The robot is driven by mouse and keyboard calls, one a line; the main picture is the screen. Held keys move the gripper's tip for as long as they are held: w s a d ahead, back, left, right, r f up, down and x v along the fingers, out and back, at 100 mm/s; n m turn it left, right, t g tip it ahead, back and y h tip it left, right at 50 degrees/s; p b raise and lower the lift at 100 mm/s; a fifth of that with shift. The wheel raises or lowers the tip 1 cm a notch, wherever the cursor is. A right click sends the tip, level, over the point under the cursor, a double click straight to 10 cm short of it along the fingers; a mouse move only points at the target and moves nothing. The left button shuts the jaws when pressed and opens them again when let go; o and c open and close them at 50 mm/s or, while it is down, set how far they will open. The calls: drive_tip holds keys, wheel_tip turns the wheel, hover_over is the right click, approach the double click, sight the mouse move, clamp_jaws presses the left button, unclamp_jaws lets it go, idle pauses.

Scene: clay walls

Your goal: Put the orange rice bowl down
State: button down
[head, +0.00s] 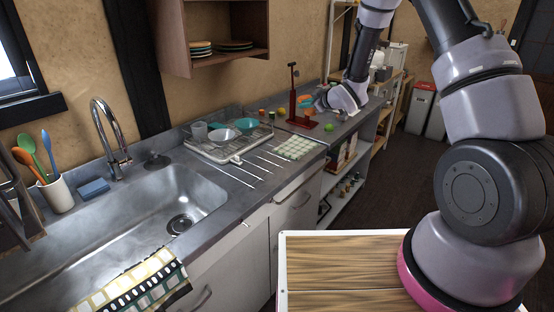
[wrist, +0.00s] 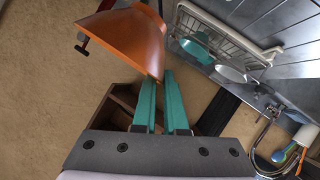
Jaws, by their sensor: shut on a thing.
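The orange rice bowl (wrist: 122,38) is at the fingertips of my gripper (wrist: 160,82) in the wrist view, tilted on its side. My gripper's teal fingers are shut on its rim. In the head view my gripper (head: 316,103) is over the far end of the counter, and the bowl (head: 304,99) shows only as a small orange patch behind the red stand. I cannot tell how far the bowl is above the counter.
A dish rack (head: 232,153) holds a teal bowl (head: 245,125), a pale bowl (head: 225,135) and a cup. A red stand (head: 303,121), a pale green grid mat (head: 293,148) and small fruit-like items crowd the far counter. The sink (head: 120,225) is nearer, at left.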

drive_tip(key=s+a+f+n+g+y, duration=0.2)
drive_tip(key=s+a+f+n, duration=0.15)
drive_tip(key=a, duration=0.25)
drive_tip(key=s+a+f+n+g+y, duration=0.1)
drive_tip(key=s+a+f+n+g, duration=0.1)
drive_tip(key=a+f, duration=0.35)
drive_tip(key=shift+m+y, duration=0.25)
drive_tip(key=shift+y, duration=0.05)
drive_tip(key=shift+s+a+f, duration=0.1)
drive_tip(key=shift+a+f, duration=0.05)
drive_tip(key=shift+f, duration=1.35)
drive_tip(key=shift+a+f, duration=0.2)
drive_tip(key=shift+f, duration=1.3)
drive_tip(key=shift+s+a+f, duration=0.1)
drive_tip(key=shift+a+f, duration=0.05)
drive_tip(key=shift+f, duration=1.35)
drive_tip(key=shift+f, duration=0.15)
drive_tip(key=c, duration=1)
unclamp_jaws()
